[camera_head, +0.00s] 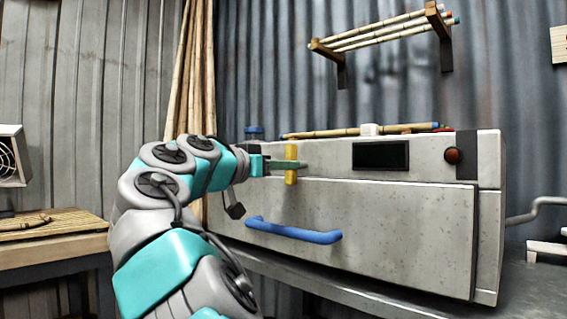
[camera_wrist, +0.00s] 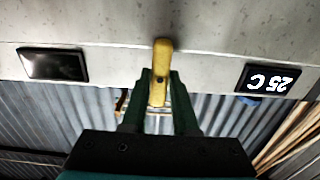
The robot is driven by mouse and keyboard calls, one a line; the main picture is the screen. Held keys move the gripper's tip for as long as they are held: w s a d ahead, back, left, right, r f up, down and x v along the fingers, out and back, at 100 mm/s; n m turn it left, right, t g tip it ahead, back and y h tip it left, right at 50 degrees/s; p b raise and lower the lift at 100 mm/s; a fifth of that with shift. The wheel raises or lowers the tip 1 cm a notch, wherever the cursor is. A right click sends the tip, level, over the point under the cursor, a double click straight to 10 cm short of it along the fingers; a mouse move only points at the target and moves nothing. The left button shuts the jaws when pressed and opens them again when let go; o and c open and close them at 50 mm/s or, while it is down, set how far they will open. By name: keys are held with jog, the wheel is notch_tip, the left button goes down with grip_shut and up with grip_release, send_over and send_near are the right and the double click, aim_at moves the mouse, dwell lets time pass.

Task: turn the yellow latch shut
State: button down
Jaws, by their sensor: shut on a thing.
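The yellow latch (camera_head: 291,174) stands upright on the upper front of the pale grey metal box (camera_head: 410,235). In the wrist view the latch (camera_wrist: 161,62) lies between my two dark green fingers. My gripper (camera_head: 287,165) is shut on the latch, reaching it from the left; it also shows in the wrist view (camera_wrist: 161,76). The box's lower door (camera_head: 400,218) carries a blue bar handle (camera_head: 294,232) and looks flush with the front. My arm hides the left part of the box front.
A dark display (camera_head: 380,155) and a red button (camera_head: 453,155) sit right of the latch. The wrist view shows an upside-down "25 C" display (camera_wrist: 267,79). Canes lie on the box and on a wall rack (camera_head: 395,27). A wooden table (camera_head: 50,238) stands left.

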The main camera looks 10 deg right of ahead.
dwell(0.3)
jog(key=c, duration=0.7)
grip_release()
jog(key=shift+s+a, duration=0.1)
jog(key=v, duration=0.7)
jog(key=shift+s+a, duration=0.15)
jog(key=shift+a, duration=0.1)
